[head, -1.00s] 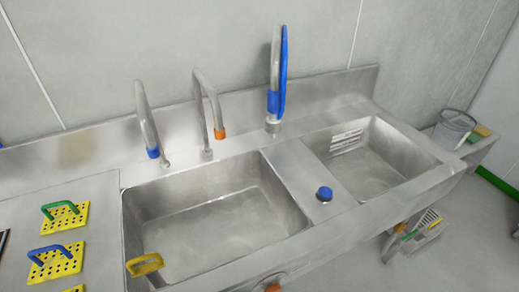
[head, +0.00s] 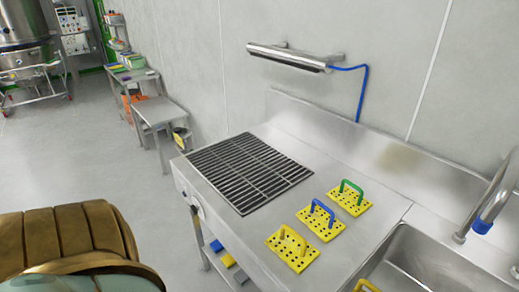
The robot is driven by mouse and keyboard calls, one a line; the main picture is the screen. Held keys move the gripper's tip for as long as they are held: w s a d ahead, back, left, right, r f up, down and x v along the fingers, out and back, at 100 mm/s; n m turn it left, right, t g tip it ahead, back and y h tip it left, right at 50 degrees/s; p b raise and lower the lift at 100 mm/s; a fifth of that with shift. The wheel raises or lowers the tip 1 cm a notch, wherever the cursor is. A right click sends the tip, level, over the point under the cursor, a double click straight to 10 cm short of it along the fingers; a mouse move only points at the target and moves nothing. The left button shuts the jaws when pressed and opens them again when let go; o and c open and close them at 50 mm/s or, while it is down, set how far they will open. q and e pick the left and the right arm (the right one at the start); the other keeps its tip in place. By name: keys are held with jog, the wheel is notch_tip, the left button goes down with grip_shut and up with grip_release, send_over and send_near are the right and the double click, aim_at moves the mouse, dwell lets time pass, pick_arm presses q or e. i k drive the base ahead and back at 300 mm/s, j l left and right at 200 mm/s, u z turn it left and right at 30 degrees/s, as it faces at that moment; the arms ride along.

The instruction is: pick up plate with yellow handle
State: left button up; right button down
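Three yellow perforated plates lie in a row on the steel counter, right of a dark grate. The nearest plate has a yellow handle (head: 293,246). The middle plate has a blue handle (head: 320,219). The farthest plate has a green handle (head: 350,196). Neither of my grippers shows in the head view. A bronze-coloured, ribbed rounded shape fills the lower left corner and looks like part of my own body.
A dark grate (head: 249,170) is set into the counter left of the plates. A sink basin (head: 425,262) with a tap (head: 490,208) is at right. A lower shelf holds blue and yellow items (head: 228,261). Open floor (head: 75,150) lies at left, with steel tables (head: 160,115) beyond.

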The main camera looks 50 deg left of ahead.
aim_at(290, 247)
jog(key=u, duration=1.2)
jog(key=i+l+z, duration=0.15)
jog(key=i+l, duration=0.05)
jog(key=l, duration=0.1)
